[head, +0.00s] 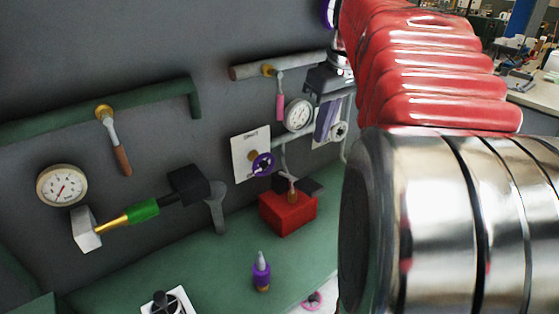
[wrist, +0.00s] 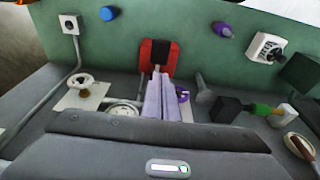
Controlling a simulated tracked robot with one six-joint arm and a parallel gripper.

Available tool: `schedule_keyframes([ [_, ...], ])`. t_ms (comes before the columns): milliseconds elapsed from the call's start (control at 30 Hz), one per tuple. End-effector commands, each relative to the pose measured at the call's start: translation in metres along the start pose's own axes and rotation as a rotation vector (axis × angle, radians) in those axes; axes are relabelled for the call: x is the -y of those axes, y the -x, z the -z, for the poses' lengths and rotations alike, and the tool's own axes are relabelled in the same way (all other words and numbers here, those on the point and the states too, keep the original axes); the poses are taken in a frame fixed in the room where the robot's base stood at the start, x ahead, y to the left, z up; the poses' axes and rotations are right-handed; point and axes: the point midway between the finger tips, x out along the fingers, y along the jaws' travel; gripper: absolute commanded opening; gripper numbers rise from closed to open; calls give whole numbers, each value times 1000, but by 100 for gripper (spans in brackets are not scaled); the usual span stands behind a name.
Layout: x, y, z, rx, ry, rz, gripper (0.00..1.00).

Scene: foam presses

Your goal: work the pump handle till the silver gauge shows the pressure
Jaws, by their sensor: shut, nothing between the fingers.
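The silver gauge (head: 298,115), a round white dial with a silver rim, is on the wall right of centre in the head view. In the wrist view its dial (wrist: 123,109) is partly hidden behind my gripper's body. My gripper (head: 325,137) is just right of this gauge, its lavender fingers shut and empty. In the wrist view the fingers (wrist: 160,72) overlap the near edge of a red box (wrist: 146,50) with a black top; I cannot tell the gap. A green grip (head: 143,210) on a brass rod sits between pale and black blocks, left. I cannot tell which part is the pump handle.
A brass-rimmed gauge (head: 62,185) is on the left wall. A purple handwheel (head: 263,164) and a pink-gripped lever (head: 280,107) are close to my gripper. A white handwheel (wrist: 81,85) is on its other side. A purple knob (head: 261,271) stands on the green surface.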

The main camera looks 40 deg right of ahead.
Motion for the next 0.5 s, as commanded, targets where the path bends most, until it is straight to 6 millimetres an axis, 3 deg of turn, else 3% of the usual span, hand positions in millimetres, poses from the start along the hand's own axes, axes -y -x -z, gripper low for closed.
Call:
schedule_keyframes([
  [333,-1,-2,-1,-2,-4,-1,0],
  [500,-1,-14,-1,0,-4,1,0],
])
